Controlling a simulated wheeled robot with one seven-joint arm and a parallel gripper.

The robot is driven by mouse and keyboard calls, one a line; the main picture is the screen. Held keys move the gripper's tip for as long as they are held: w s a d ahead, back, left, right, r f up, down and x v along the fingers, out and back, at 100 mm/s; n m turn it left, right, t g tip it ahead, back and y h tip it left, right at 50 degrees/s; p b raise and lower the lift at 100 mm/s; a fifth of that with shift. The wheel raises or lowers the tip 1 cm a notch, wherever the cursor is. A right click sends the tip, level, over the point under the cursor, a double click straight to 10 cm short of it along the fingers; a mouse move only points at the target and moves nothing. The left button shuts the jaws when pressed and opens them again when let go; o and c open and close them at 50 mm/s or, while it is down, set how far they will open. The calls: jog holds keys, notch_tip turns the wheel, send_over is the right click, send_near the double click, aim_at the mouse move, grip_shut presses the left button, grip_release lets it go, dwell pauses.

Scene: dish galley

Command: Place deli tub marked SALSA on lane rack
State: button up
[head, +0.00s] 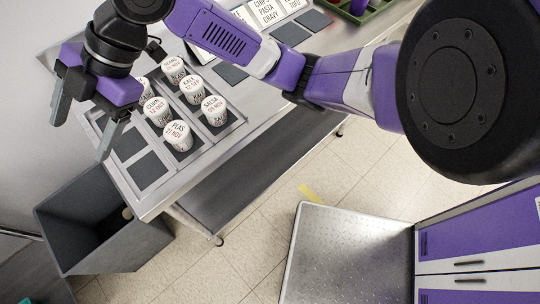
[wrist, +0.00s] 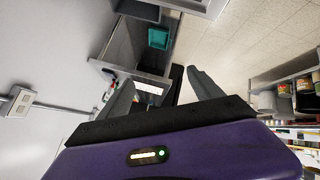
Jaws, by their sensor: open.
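The tub marked SALSA (head: 214,112), white with a printed lid, stands upright at the right side of a group of white tubs in a grey compartmented tray (head: 196,152) on the counter. My gripper (head: 80,140) is at the left, beyond the tray's left edge, apart from the SALSA tub. Its fingers are spread, and the wrist view shows nothing between them (wrist: 163,90). Dark square pads with white cards, one reading PASTA and GRAVY (head: 265,12), lie farther back on the counter. I cannot tell for certain which part is the lane rack.
Tubs marked PEAS (head: 178,138), KALE (head: 192,91) and others stand close to SALSA. Front-left compartments (head: 147,170) are empty. A grey open bin (head: 105,235) stands below the counter's left end. A green crate (head: 362,10) is at the back. A metal-topped surface (head: 345,255) is front right.

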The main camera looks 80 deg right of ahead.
jog(key=w+a+r+m+t+y, duration=0.35)
jog(key=a+m+t, duration=0.2)
jog(key=a, duration=0.35)
jog(key=s+d+f+m+t+h, duration=0.35)
jog(key=s+f+m+h, duration=0.55)
jog(key=s+f+m, duration=0.55)
jog(key=s+d+n, duration=0.2)
jog(key=s+d, duration=0.1)
jog(key=s, duration=0.7)
jog(key=s+d+f+n+h, duration=0.1)
jog(key=s+d+n, duration=0.1)
jog(key=s, duration=0.8)
jog(key=shift+s+d+f+g, duration=0.25)
jog(key=shift+d+g, duration=0.05)
jog(key=shift+d, duration=0.3)
